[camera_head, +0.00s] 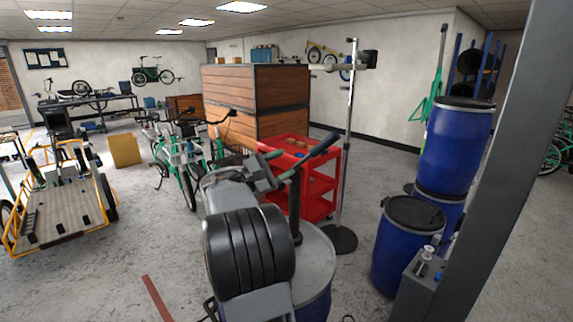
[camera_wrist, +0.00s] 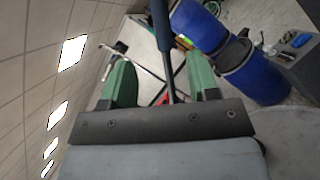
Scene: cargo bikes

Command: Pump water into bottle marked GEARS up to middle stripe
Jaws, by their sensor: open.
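My gripper (camera_head: 281,165) is open, with its two green fingers apart. It is beside the pump on the drum in front of me. The pump has a dark upright post (camera_head: 296,215) and a slanting lever with a dark blue grip (camera_head: 322,146). In the wrist view the blue grip (camera_wrist: 161,25) lies in line with the gap between my open fingers (camera_wrist: 161,75); I cannot tell whether they touch it. A small pale bottle-like item (camera_head: 426,254) stands on a grey cabinet at the right. No GEARS mark, stripe or water level is readable.
The pump's drum (camera_head: 318,262) has a grey top, partly hidden by my arm. Blue barrels (camera_head: 402,245) stand at the right, near the grey cabinet (camera_head: 408,295) and a grey pillar (camera_head: 500,170). A red cart (camera_head: 318,200) and a stand (camera_head: 348,150) are behind the pump.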

